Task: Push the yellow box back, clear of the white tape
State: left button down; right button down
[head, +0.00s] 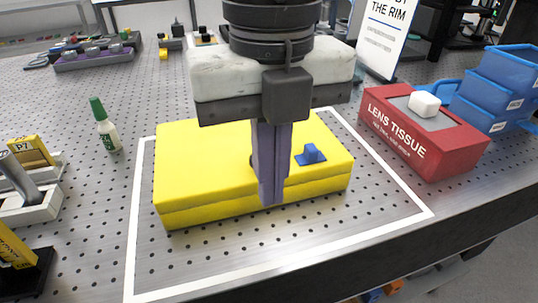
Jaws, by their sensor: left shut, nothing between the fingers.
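The yellow box (200,178) lies on the perforated metal table inside the white tape (280,262) outline. The arm hides the box's back middle. My right gripper is not in view.
A red lens tissue box (432,148) stands just right of the tape, with blue bins (505,80) behind it. A green-capped bottle (105,128) stands to the left. A white tray (45,205) is at the left edge. The table's front edge is near the front tape.

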pick_arm(q)
notch_tip(320, 180, down, 6)
jog(key=shift+f, duration=0.1)
jog(key=w, duration=0.1)
jog(key=w+a, duration=0.1)
jog(key=w, duration=0.1)
jog(key=shift+p, duration=0.3)
jog(key=shift+w+a+f, duration=0.1)
jog(key=shift+w+a, duration=0.05)
jog(key=shift+w, duration=0.3)
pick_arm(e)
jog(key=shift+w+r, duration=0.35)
